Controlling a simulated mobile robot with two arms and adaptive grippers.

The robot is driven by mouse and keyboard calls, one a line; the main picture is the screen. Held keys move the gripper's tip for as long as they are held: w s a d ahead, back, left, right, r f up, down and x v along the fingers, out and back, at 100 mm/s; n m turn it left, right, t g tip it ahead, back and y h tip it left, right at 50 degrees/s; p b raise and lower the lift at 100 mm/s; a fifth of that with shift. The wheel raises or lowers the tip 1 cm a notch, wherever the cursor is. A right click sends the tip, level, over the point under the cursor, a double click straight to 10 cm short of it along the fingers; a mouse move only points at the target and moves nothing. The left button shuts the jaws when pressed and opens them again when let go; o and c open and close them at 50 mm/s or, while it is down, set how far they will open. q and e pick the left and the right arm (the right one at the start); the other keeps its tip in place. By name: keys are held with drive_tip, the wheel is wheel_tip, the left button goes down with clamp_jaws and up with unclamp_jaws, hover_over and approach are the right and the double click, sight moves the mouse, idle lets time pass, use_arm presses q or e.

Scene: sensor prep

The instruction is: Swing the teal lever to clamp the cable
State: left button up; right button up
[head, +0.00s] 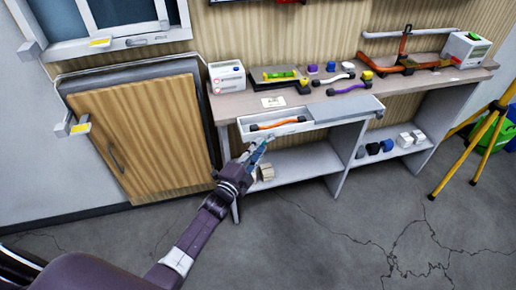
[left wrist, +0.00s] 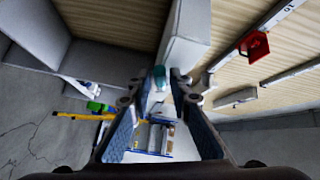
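My left gripper (head: 258,151) is in front of the open drawer of the workbench, just below its front edge. In the left wrist view its two blue-padded fingers (left wrist: 161,105) stand apart, with nothing seen clamped between them. A small teal piece (left wrist: 159,76), possibly the teal lever, shows between and beyond the fingertips; I cannot tell whether they touch it. In the head view I cannot make out the lever, as the gripper covers that spot. An orange cable with dark ends (head: 278,124) lies in the drawer (head: 318,122). My right gripper is not in view.
The bench top (head: 235,104) bears a white cable (head: 333,79), a purple cable (head: 350,88), a white device (head: 227,77) and orange pipework (head: 405,64). A wooden cabinet (head: 150,140) stands left. A yellow tripod (head: 468,150) stands right. The floor in front is clear.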

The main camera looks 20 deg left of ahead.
use_arm(q)
clamp_jaws()
drive_tip(key=r+m+g+p, duration=0.1)
drive_tip(key=p, duration=0.4)
drive_tip(key=shift+r+y, duration=0.3)
drive_tip(key=shift+f+m+g, duration=0.1)
drive_tip(key=shift+m+g, duration=0.3)
drive_tip(key=shift+o, duration=0.5)
unclamp_jaws()
